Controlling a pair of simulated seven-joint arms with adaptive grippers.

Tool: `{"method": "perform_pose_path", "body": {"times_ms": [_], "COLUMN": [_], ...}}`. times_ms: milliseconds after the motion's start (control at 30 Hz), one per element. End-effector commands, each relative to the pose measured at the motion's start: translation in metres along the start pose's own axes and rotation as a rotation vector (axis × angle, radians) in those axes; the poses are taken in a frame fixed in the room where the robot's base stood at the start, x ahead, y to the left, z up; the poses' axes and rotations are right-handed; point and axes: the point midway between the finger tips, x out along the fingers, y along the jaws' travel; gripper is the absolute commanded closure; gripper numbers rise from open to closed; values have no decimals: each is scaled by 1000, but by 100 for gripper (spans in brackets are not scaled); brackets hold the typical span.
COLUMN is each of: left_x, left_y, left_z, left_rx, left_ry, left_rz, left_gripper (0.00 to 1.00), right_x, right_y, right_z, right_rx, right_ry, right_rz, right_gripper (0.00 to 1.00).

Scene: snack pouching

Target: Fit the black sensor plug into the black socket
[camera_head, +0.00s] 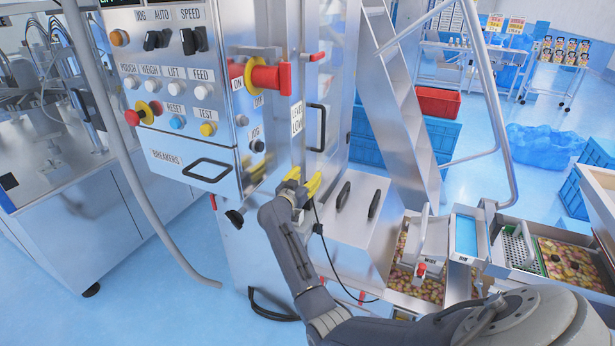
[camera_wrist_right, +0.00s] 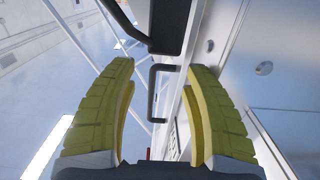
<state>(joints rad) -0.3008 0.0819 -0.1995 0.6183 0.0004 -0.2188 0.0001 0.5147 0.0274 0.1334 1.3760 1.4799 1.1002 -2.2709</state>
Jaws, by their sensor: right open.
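My left gripper is not in view.
The control cabinet (camera_head: 190,100) carries several knobs and a red rotary handle (camera_head: 270,77). A black door handle (camera_head: 316,128) is above the gripper and also shows in the wrist view (camera_wrist_right: 153,95). A steel box (camera_head: 345,225) and a ladder (camera_head: 400,100) stand to the right.

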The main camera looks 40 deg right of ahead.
Motion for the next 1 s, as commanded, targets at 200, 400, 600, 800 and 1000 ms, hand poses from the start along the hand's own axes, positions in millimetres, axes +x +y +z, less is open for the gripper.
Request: {"method": "perform_pose_path", "body": {"times_ms": [200, 400, 600, 800, 1000], "left_x": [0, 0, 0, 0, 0], "left_y": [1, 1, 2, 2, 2], "left_z": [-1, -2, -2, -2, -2], "left_rx": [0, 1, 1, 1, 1], "left_ry": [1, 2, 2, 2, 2], "left_rz": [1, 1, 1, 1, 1], "left_gripper": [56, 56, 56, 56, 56], "right_x": [-28, -64, -93, -111, -118], "right_y": [-1, 0, 0, 0, 0], "right_z": [2, 1, 1, 0, -1], "right_rx": [3, 2, 3, 1, 0], "right_ry": [-3, -2, -2, -1, 8], "right_rz": [-2, -1, 0, 0, -3], "right_gripper": [50, 50, 50, 50, 50]}}
